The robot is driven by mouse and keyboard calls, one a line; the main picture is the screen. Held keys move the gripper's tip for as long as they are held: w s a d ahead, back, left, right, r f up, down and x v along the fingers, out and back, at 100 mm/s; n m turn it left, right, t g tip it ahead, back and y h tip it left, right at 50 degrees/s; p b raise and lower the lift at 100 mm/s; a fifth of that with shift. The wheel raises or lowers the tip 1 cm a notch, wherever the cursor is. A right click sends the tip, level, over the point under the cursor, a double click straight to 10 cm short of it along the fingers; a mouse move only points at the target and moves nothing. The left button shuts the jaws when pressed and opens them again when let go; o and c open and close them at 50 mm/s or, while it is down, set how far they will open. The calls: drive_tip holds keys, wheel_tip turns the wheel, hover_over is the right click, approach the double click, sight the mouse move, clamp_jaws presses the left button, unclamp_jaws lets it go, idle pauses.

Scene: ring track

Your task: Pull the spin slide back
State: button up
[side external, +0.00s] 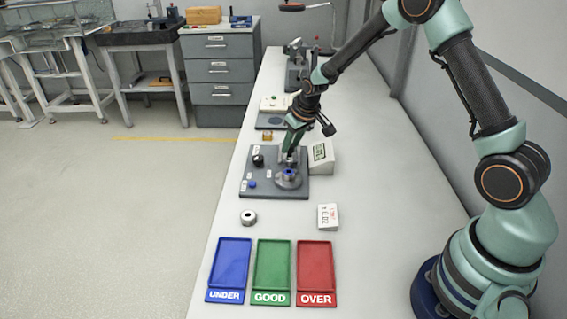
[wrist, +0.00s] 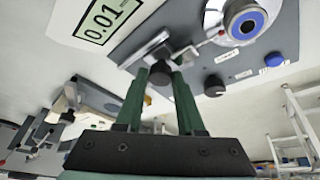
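The gauge station (side external: 262,186) is a dark grey plate on the bench, below my gripper (side external: 290,158) in the side external view. A round fixture with a blue centre stands on it; it also shows in the wrist view as a silver ring with a blue middle (wrist: 245,20). In the wrist view a light metal slide with a dark round knob (wrist: 160,73) lies beside that fixture. The two green fingers of my gripper (wrist: 161,78) stand on either side of the knob, with no clear gap. The side external view hides this contact behind the fingers.
A grey display box (side external: 321,155) stands close right of the plate; it reads 0.01 in the wrist view. More devices stand farther along the bench.

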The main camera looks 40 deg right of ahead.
clamp_jaws()
drive_tip(key=shift+d, duration=0.2)
idle(0.9)
